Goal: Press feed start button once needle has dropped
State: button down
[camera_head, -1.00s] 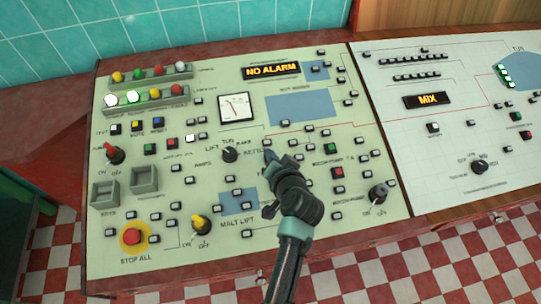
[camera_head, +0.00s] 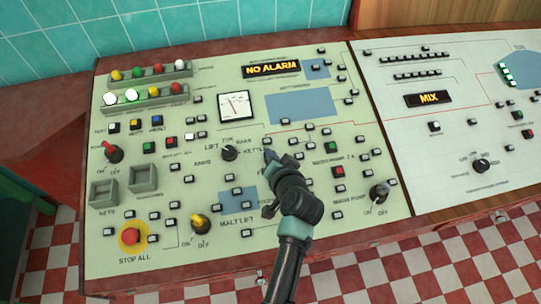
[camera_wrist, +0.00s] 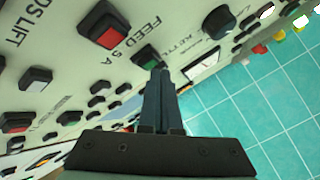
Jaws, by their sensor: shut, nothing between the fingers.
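The gauge (camera_head: 236,107) has a white dial with a thin dark needle; the exact reading is too small to tell. It also shows in the wrist view (camera_wrist: 203,65), at a steep slant. My gripper (camera_head: 268,154) is shut and empty, its tip low over the middle of the pale green panel. In the wrist view the shut fingertips (camera_wrist: 160,73) are right beside a green button (camera_wrist: 147,57), overlapping its edge; I cannot tell whether they touch it. A red button (camera_wrist: 103,25) sits next to the lettering "FEED". My gripper and arm hide this spot in the head view.
A black rotary knob (camera_head: 230,153) stands left of my gripper. Several small buttons surround it. A red stop button (camera_head: 131,237) is at lower left. The alarm display (camera_head: 271,70) reads "NO ALARM". A white panel (camera_head: 450,140) adjoins on the right.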

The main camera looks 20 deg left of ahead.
jog(key=shift+f+b, duration=0.35)
jog(key=shift+f, duration=0.05)
dwell(0.6)
jog(key=shift+r, duration=0.1)
jog(key=shift+s+r+p, duration=0.1)
jog(key=shift+r+p, duration=0.6)
jog(key=shift+p, duration=0.1)
jog(key=r+p, duration=0.4)
jog(key=r, duration=0.1)
jog(key=shift+s+d, duration=0.35)
jog(key=shift+s, duration=0.05)
dwell(0.6)
